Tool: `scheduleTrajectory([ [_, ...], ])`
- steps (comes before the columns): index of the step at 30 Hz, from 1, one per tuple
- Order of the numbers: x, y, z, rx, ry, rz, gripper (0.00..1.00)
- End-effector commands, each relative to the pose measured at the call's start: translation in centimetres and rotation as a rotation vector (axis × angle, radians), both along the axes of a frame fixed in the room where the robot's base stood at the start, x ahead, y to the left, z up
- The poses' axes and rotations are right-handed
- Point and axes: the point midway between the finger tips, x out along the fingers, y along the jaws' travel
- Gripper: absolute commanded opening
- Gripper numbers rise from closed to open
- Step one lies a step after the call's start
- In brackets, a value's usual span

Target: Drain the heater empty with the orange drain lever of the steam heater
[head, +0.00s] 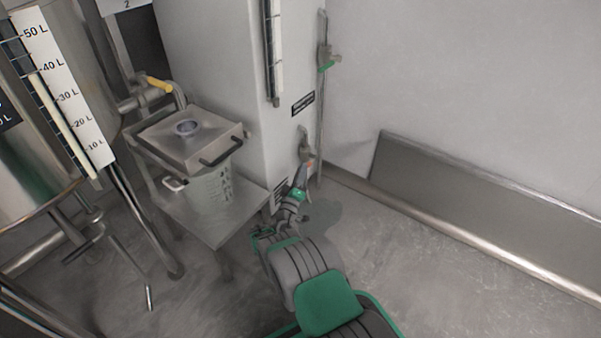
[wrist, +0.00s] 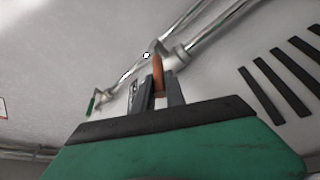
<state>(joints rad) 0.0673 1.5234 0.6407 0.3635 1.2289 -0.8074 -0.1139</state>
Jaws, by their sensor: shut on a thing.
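The steam heater (head: 215,60) is the tall pale cabinet at the top middle of the head view, with a sight gauge on its front. Its orange drain lever (head: 310,164) is low on its right side, at the tip of my gripper (head: 306,172). In the wrist view the orange lever (wrist: 157,77) stands between the two dark fingers of my gripper (wrist: 158,90), which is shut on it. A metal valve body and pipe (wrist: 165,52) lie just beyond the lever. A green lever (head: 326,67) sits higher on the same side of the heater.
A metal stand (head: 215,220) with a perforated bin (head: 212,188) and a handled tray (head: 185,145) is left of my arm. A steel tank with a litre scale (head: 62,85) is at far left. A wall ledge (head: 450,190) runs along the right. Floor at lower right is clear.

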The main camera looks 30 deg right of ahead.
Motion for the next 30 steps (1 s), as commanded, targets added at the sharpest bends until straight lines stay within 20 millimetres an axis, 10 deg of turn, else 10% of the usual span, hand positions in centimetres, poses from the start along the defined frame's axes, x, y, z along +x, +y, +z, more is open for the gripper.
scheduleTrajectory([
  [8,0.2,0.1,0.1,0.003,-0.004,0.004,0.37],
  [30,-4.8,5.6,-1.6,0.002,-0.001,0.006,0.37],
])
